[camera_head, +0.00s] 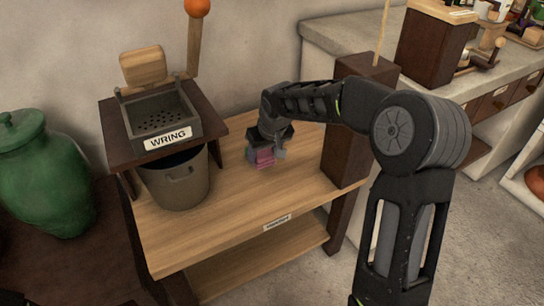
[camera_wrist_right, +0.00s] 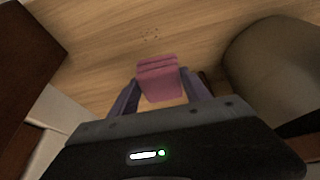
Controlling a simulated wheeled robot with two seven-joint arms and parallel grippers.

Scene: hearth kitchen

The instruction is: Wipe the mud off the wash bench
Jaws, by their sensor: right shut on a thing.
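The wash bench (camera_head: 225,215) is a light wooden table with a lower shelf and dark legs. My right gripper (camera_head: 268,152) is over the middle of its top, shut on a pink sponge or cloth block (camera_head: 264,158). In the right wrist view the pink block (camera_wrist_right: 160,78) sits between the two fingers. I cannot tell whether it touches the wood. My left gripper is not in view.
A grey wringer tray labelled WRING (camera_head: 150,118) with a wooden lever stands on a dark stand at the bench's left, above a grey pail (camera_head: 178,180). A dark wooden post (camera_head: 345,150) stands at the right. A green jar (camera_head: 42,175) is far left.

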